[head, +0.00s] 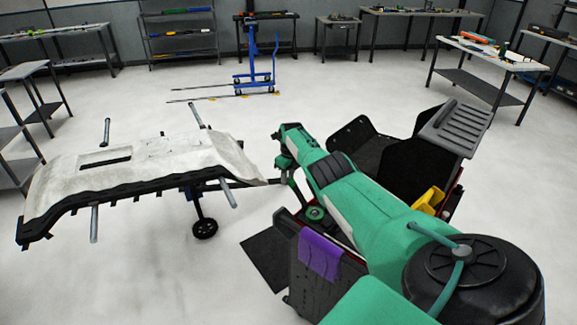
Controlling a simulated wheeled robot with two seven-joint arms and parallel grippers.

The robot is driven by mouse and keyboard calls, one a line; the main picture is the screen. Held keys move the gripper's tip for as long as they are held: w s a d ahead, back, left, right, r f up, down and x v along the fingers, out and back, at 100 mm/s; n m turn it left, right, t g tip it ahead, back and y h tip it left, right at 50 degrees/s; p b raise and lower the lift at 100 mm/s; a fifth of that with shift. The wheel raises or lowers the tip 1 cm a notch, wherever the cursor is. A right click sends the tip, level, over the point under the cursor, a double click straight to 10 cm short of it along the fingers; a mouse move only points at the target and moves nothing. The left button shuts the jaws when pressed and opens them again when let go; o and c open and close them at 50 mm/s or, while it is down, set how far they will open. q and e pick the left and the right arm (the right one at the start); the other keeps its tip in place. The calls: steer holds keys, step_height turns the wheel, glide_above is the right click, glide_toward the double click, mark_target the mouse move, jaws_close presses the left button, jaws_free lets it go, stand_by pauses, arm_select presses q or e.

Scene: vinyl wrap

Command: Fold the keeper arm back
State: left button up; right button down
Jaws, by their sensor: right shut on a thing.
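A pale, worn panel (130,168) with a dark slot and black lower edge lies across a wheeled stand (204,228) at the left. Grey round bars stick out around it, at the far side (196,115) and at the near side (228,193). My right arm reaches from the lower right. Its gripper (284,163) is at the panel's right end, shut on a thin dark part there, seemingly the keeper arm (275,181). The fingers are small and partly hidden, so the grip shows poorly. My left gripper is out of view.
A black-walled cart or bin stands behind and below my right arm, with a purple cloth (319,256) and a yellow item (428,199). A blue trolley (254,78) stands at the back. Benches and shelves line the walls. The floor between is clear.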

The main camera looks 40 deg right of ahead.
steer(key=shift+w+a, duration=0.1)
steer(key=shift+a, duration=0.1)
steer(key=c, duration=1.3)
jaws_free()
steer(key=shift+w+f, duration=0.1)
steer(key=shift+f, duration=0.05)
steer(key=shift+o, duration=1.1)
steer(key=shift+w+f, duration=0.2)
steer(key=shift+w, duration=0.05)
step_height(320, 180, up, 14)
steer(key=s+p, duration=0.1)
steer(key=shift+f, duration=0.2)
steer(key=shift+f, duration=0.1)
